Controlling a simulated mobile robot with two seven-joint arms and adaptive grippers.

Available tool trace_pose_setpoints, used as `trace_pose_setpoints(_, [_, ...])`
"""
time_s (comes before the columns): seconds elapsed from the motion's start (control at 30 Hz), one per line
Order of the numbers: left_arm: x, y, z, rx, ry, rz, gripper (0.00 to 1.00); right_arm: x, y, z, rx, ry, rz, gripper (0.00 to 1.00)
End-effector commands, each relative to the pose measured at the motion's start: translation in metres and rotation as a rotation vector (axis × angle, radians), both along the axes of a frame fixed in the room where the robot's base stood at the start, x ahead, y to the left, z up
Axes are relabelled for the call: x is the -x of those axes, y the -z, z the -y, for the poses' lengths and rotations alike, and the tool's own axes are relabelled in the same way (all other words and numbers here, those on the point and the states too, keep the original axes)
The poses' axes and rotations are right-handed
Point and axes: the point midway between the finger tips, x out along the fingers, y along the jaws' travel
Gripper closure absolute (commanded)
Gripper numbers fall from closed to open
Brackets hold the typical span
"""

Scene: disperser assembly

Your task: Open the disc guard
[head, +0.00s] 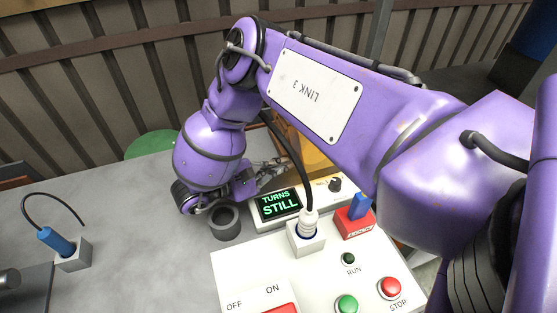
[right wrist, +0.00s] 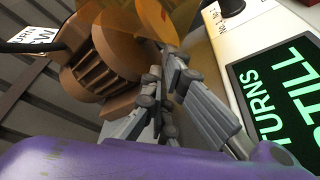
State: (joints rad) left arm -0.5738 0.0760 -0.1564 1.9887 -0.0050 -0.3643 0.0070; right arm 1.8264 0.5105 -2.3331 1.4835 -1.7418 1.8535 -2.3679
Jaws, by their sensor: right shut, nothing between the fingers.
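My right gripper (right wrist: 166,70) is shut with nothing between its fingers. In the right wrist view its fingertips lie in front of an amber, see-through curved cover that looks like the disc guard (right wrist: 172,16). I cannot tell whether they touch it. An orange-brown ribbed housing (right wrist: 92,72) is left of the fingers. In the head view the right gripper (head: 278,168) is just behind the display, beside an orange part (head: 312,152). My purple arm hides most of that machine, so the guard's position is unclear. My left gripper is not in view.
The display (head: 279,204) reads "TURNS STILL". A dark grey cup (head: 225,224) and a blue plug (head: 56,241) stand on the grey table.

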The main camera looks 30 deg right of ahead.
Motion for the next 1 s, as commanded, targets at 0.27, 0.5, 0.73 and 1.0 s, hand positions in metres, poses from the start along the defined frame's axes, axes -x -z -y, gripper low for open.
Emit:
trace_pose_setpoints(0.27, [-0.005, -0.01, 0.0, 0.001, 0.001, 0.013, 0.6, 0.022, -0.016, -0.005, -0.091, 0.001, -0.35, 1.0])
trace_pose_setpoints(0.5, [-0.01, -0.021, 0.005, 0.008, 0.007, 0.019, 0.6, 0.032, -0.032, -0.008, -0.095, 0.0, -0.36, 1.0])
trace_pose_setpoints(0.73, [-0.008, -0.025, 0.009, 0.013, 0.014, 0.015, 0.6, 0.041, -0.044, -0.01, -0.094, 0.001, -0.359, 1.0])
trace_pose_setpoints(1.0, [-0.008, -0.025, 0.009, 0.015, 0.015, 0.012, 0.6, 0.045, -0.051, -0.011, -0.093, 0.001, -0.361, 1.0])
